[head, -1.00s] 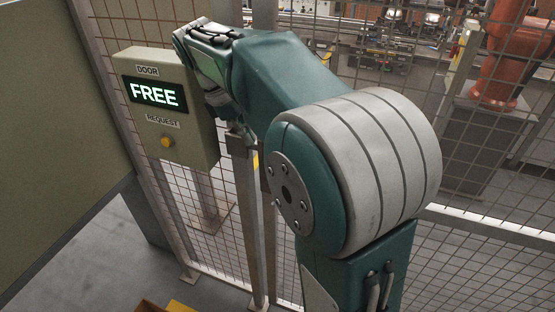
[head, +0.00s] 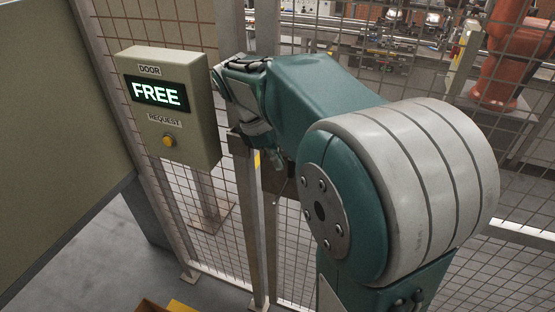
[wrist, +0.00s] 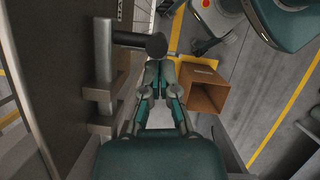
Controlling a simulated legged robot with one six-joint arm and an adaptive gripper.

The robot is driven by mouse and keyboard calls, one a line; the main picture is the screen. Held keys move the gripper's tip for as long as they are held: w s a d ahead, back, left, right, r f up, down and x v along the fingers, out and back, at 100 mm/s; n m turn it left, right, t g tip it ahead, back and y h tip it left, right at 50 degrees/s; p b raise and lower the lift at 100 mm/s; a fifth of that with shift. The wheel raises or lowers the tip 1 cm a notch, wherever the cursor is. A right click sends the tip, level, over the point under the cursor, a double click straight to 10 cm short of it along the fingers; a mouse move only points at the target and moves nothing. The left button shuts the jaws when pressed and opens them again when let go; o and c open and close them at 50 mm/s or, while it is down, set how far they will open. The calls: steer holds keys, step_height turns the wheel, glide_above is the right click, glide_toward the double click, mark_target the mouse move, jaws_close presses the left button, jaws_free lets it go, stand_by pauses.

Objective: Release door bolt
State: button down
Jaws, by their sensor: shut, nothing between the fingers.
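The door bolt (wrist: 103,65) is a grey metal bar running through brackets on the left of the wrist view. A short arm with a dark round knob (wrist: 155,45) sticks out from it to the right. My gripper (wrist: 160,68) has its fingers together and empty, just below and beside the knob in the picture; I cannot tell whether they touch it. The door control box (head: 170,108) stands at left in the head view, its lit display (head: 156,94) reading FREE, with a yellow request button (head: 168,141) below. My arm hides most of the bolt area there.
Mesh fencing (head: 330,235) and steel posts (head: 247,215) stand close around my arm. A green-grey panel (head: 55,120) fills the left. An open brown box (wrist: 206,97) lies on the floor right of my gripper. An orange robot (head: 510,50) stands beyond the fence.

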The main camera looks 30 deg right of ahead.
steer(key=s+d, duration=0.4)
steer(key=s, duration=0.1)
stand_by(0.3)
